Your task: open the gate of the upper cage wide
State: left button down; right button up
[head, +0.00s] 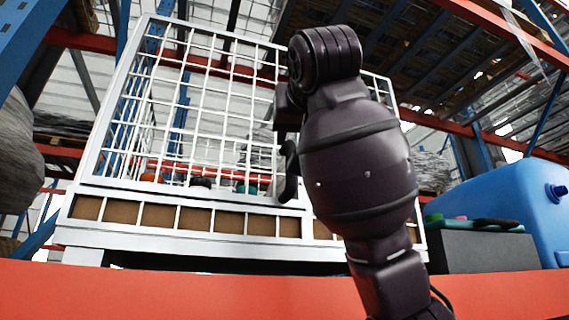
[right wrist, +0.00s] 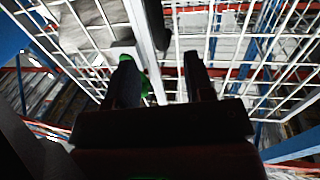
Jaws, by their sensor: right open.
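The upper cage (head: 75,205) is a white wire-mesh cage with a white frame, standing ahead of me. Its front mesh (head: 215,110) spans the left and middle of the head view. My right arm hides part of the cage's right side, so I cannot tell how far the gate stands open. My right gripper (head: 287,170) is in front of the mesh, mostly hidden by its own wrist. In the right wrist view the right gripper (right wrist: 160,58) has its two fingers apart, with a white upright bar (right wrist: 146,40) passing behind and between them. I cannot tell whether they touch it. My left gripper is out of view.
Small items, one teal (head: 245,189), sit low in the cage. A red surface (head: 150,292) crosses the foreground. At right stand a blue tank (head: 510,210) and a dark grey box (head: 480,252). Racks with red beams and blue posts surround the cage.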

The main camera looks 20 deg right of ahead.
aim_at(291, 179)
jog(key=w+p, duration=0.1)
jog(key=w, duration=0.2)
jog(key=w+d+p, duration=0.1)
jog(key=w, duration=0.2)
jog(key=w+d+p, duration=0.1)
jog(key=w, duration=0.2)
jog(key=shift+w, duration=0.7)
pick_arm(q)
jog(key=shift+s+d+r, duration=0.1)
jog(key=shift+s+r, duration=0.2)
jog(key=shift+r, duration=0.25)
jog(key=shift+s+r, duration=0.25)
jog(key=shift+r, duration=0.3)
pick_arm(e)
jog(key=shift+c, duration=0.4)
grip_shut()
